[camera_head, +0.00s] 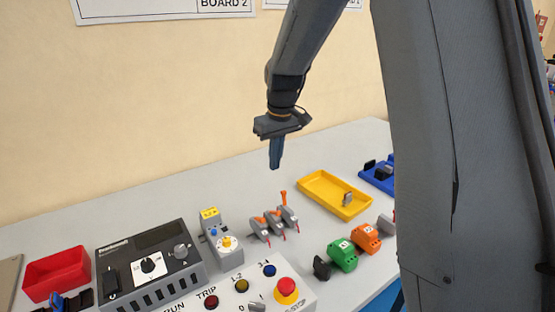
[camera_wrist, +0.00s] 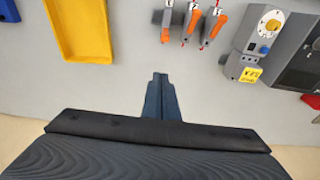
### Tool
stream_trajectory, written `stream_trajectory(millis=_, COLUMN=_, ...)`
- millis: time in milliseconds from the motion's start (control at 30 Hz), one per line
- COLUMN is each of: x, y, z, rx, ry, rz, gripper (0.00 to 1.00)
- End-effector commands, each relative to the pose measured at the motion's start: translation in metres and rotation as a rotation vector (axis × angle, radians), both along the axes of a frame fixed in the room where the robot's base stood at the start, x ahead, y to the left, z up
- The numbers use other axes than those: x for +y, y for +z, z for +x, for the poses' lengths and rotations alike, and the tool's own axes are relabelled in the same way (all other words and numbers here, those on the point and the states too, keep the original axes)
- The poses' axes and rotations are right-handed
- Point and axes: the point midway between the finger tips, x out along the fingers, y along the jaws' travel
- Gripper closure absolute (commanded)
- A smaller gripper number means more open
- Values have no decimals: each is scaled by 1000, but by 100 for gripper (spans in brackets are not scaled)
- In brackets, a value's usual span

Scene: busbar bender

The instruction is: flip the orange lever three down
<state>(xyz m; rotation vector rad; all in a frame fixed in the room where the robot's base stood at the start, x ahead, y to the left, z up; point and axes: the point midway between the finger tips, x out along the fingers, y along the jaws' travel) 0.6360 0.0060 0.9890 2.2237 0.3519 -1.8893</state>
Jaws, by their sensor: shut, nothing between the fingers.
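Three small grey switches with orange levers stand in a row on the grey table. In the head view, the rightmost switch has its orange lever (camera_head: 284,198) standing upright. The middle lever (camera_head: 277,216) and left lever (camera_head: 261,221) lie low. In the wrist view the row is reversed, with the raised lever (camera_wrist: 165,36) at the left and the others at its right; the small number tags are hard to read. My gripper (camera_head: 275,166) is shut and empty, pointing down above and behind the switches, apart from them. Its fingers show in the wrist view (camera_wrist: 160,82).
A yellow tray (camera_head: 318,203) lies right of the switches, with a blue tray (camera_head: 372,184) beyond. A grey device with a yellow knob (camera_head: 226,242) stands close left. Green (camera_head: 342,258) and orange (camera_head: 366,240) blocks and a red-button panel (camera_head: 309,297) are in front.

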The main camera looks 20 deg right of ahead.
Motion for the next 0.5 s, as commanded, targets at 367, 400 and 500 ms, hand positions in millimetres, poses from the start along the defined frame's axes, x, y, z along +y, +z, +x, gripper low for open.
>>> stream_trajectory(millis=367, x=4, y=-72, z=10, rx=4, ry=1, rz=0, gripper=100)
stream_trajectory(millis=400, x=1, y=-67, z=3, rx=1, ry=-1, rz=0, gripper=100)
stream_trajectory(millis=500, x=-3, y=-63, z=-12, rx=1, ry=0, rz=0, gripper=100)
